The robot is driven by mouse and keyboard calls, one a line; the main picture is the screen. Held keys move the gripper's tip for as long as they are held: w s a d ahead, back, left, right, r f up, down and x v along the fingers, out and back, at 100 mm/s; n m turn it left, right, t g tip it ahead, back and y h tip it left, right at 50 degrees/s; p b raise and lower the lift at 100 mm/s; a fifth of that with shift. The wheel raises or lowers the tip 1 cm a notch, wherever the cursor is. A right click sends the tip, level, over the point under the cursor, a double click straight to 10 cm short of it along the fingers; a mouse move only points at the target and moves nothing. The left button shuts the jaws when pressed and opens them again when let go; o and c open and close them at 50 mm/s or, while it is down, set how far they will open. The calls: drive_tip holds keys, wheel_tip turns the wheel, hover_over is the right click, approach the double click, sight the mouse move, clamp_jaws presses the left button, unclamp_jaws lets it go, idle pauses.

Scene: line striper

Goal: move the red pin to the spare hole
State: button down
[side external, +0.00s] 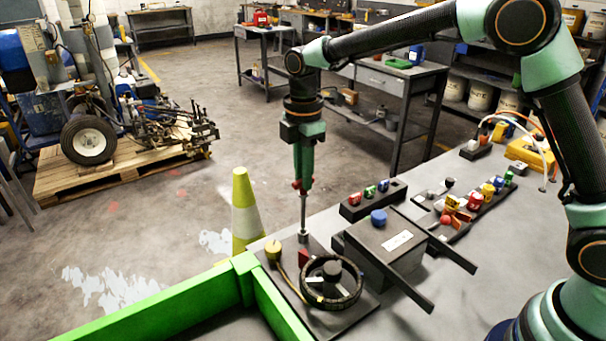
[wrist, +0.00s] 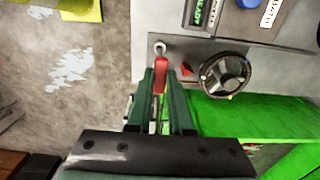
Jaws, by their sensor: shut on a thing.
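My gripper (side external: 302,187) is shut on the red pin and points straight down above the dark plate. The pin's red top (wrist: 160,76) shows between the fingers in the wrist view; its thin metal shaft (side external: 303,212) hangs upright below them in the side view. The shaft's lower end meets a small grey collar (side external: 303,237) at the plate's back edge. I cannot tell whether the tip is in the collar or just over it. A pale round fitting (wrist: 160,47) shows beyond the red top. I cannot make out the spare hole for certain.
The plate (side external: 345,319) carries a black handwheel (side external: 331,282), a red wedge (side external: 304,257) and a yellow knob (side external: 272,249). A grey box with a blue knob (side external: 378,217) stands to the right. A green rail (side external: 275,308) runs in front. A yellow-and-white cone (side external: 244,215) stands behind.

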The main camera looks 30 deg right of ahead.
sight(303, 193)
drive_tip(key=shift+f, duration=1.9)
idle(1.0)
drive_tip(key=shift+c, duration=2.1)
unclamp_jaws()
drive_tip(key=shift+r, duration=3.5)
